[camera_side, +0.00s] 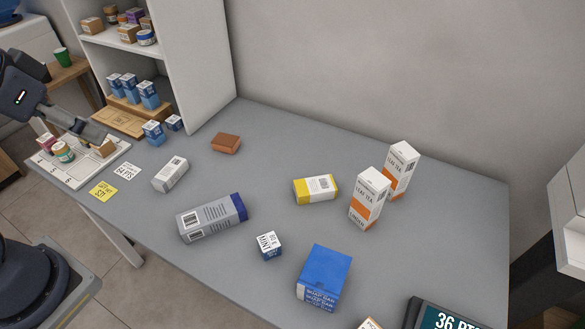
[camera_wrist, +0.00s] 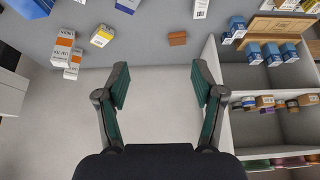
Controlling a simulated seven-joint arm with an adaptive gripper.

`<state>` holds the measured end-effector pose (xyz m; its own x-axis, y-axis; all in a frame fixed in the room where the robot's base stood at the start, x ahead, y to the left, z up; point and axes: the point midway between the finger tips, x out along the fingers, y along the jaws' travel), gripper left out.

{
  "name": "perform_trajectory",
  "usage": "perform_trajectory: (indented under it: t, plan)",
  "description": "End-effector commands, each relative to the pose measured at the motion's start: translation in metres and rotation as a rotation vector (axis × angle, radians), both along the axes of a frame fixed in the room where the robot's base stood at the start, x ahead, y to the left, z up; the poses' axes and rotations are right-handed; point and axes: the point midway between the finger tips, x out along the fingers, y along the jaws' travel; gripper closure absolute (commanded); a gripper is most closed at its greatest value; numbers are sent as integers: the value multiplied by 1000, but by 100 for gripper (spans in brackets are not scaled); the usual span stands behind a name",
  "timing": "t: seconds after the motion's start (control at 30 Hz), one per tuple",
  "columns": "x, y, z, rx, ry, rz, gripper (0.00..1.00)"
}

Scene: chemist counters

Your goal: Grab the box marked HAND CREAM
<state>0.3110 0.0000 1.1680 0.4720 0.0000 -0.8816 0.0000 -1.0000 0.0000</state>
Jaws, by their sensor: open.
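I cannot read HAND CREAM on any box in either view. Boxes whose front labels I cannot read are a yellow and white box (camera_side: 316,189), a long grey box with a dark blue end (camera_side: 211,218) and a small white and grey box (camera_side: 171,174), all lying on the counter. My gripper (camera_wrist: 160,82) is open and empty in the wrist view, its two fingers spread wide. The yellow and white box (camera_wrist: 103,36) and the white and grey box (camera_wrist: 200,8) show beyond the fingertips, apart from them. In the side view my arm is at the far left, over the tray.
Two LEAF TEA cartons (camera_side: 369,199) stand upright at right. A blue soap box (camera_side: 324,276), a small MINT box (camera_side: 267,246) and a brown box (camera_side: 226,143) are on the grey counter (camera_side: 270,160). A white tray (camera_side: 75,179) holds jars at left. Shelves (camera_side: 176,60) rise behind.

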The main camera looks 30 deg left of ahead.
Motion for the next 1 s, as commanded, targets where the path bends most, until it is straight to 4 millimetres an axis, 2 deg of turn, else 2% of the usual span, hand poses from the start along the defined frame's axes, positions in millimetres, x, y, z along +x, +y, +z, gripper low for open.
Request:
perform_trajectory:
  t: [0.03,0.17,0.47,0.57,0.67,0.8,0.9,1.0]
  plan:
    - [0,0,0,0,0,0,24]
    - [0,0,0,0,0,0,10]
    - [0,0,0,3,0,-5,10]
    - [6,0,5,29,-30,-54,10]
    - [41,-7,41,100,-145,-169,10]
    - [98,-27,61,178,-184,-328,10]
    - [144,-49,62,215,-191,-443,10]
    - [192,-77,48,230,-183,-560,10]
